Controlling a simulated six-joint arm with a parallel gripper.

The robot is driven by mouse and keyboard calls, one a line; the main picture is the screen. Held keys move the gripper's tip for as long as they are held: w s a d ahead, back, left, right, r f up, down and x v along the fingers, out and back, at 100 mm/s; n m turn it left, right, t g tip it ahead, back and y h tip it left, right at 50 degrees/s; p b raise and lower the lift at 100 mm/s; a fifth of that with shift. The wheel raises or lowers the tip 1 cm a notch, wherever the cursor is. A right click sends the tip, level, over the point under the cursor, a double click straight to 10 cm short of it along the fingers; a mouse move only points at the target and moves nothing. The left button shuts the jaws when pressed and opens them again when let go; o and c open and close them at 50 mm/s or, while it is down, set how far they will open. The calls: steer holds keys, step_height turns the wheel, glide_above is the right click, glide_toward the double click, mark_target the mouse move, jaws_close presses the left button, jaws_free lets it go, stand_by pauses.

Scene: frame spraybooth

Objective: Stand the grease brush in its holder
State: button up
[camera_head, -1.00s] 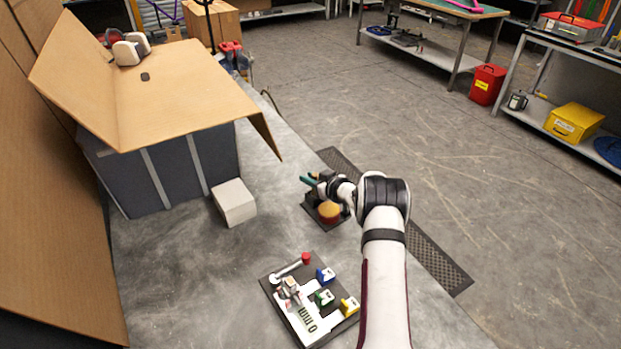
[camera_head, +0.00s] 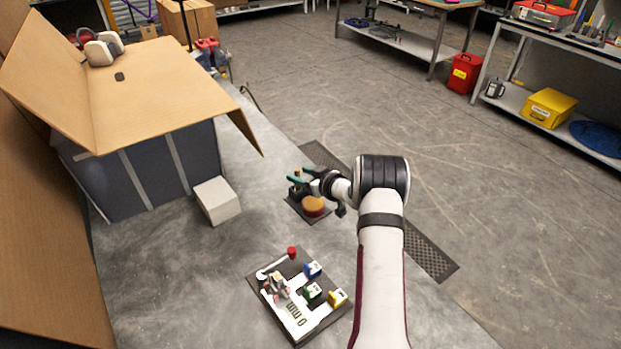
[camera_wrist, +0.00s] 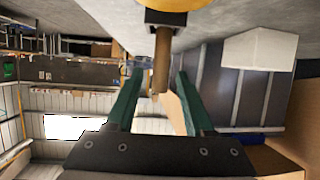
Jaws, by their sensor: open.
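The grease brush shows in the wrist view as a brown wooden handle (camera_wrist: 161,62). It rises from a small dark block, seemingly its holder (camera_wrist: 166,18); the brush head is hidden. In the head view the dark holder (camera_head: 297,191) stands on a dark mat near the bench edge, partly behind my gripper. My gripper (camera_head: 297,178) has green fingers, spread apart at the holder. In the wrist view the handle lies between the open fingers (camera_wrist: 160,75), with gaps on both sides.
An orange-yellow round tub (camera_head: 313,206) stands beside the holder, close to my wrist. A pale block (camera_head: 217,201) and a large box with cardboard flaps (camera_head: 150,155) stand to the left. A dark board with coloured parts (camera_head: 298,318) lies in front. Bare bench lies between.

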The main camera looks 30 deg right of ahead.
steer(key=a+v, duration=0.1)
steer(key=v, duration=0.7)
steer(key=s+a+r+m+g+h, duration=0.4)
steer(key=s+a+r+g+h, duration=0.15)
steer(key=r, duration=0.45)
steer(key=s+a+m+g+y, duration=0.1)
steer(key=s+a+g+y, duration=0.2)
steer(key=s+a, duration=0.9)
steer(key=s+a+r+m+g+y, duration=0.1)
steer(key=s+a+g+y, duration=0.2)
steer(key=s+a, duration=0.9)
steer(key=s+g, duration=0.2)
steer(key=s, duration=0.5)
steer(key=shift+a+m, duration=0.3)
steer(key=shift+a, duration=0.1)
steer(key=shift+w, duration=0.1)
